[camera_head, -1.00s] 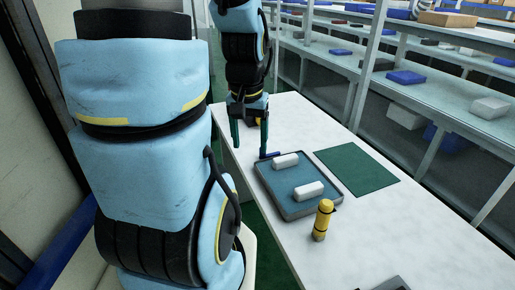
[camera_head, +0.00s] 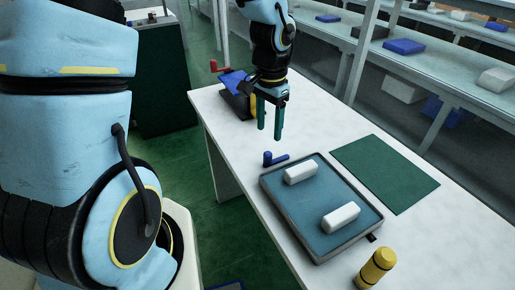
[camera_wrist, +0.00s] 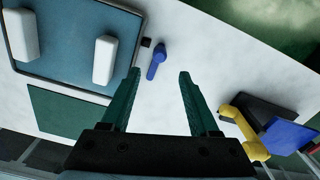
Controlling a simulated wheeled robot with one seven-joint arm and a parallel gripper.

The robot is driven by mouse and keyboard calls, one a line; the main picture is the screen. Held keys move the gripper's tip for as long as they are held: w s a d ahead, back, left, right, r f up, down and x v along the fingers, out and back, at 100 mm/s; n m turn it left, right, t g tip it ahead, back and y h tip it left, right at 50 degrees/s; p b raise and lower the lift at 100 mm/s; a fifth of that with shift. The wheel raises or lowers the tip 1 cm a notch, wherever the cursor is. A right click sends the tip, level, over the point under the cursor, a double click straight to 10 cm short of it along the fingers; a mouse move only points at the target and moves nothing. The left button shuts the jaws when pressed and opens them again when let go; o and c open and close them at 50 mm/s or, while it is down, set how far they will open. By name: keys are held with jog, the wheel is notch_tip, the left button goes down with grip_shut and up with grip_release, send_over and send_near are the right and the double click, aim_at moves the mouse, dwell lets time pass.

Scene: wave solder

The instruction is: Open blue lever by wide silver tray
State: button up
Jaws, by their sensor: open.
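The blue lever (camera_head: 276,159) is a small upright knob with a short arm lying flat on the white table, just off the tray's far left corner. In the wrist view the blue lever (camera_wrist: 156,62) shows ahead of and between the fingertips, apart from both. The wide tray (camera_head: 306,206) has a grey rim and a blue-grey inside, holding two white blocks. My gripper (camera_head: 270,132) points down, open and empty, above the table behind the lever. Its green fingers (camera_wrist: 159,78) are spread in the wrist view.
A green mat (camera_head: 384,172) lies right of the tray. A yellow cylinder (camera_head: 375,269) stands near its close end. A dark stand with a blue plate (camera_head: 233,82) and red handle (camera_head: 214,66) is at the table's far end. Shelves run along the right.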

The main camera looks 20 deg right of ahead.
aim_at(268, 152)
notch_tip(268, 152, down, 10)
jog(key=shift+r+p, duration=0.1)
jog(key=shift+p, duration=0.3)
jog(key=shift+c, duration=0.3)
grip_shut()
dwell(1.0)
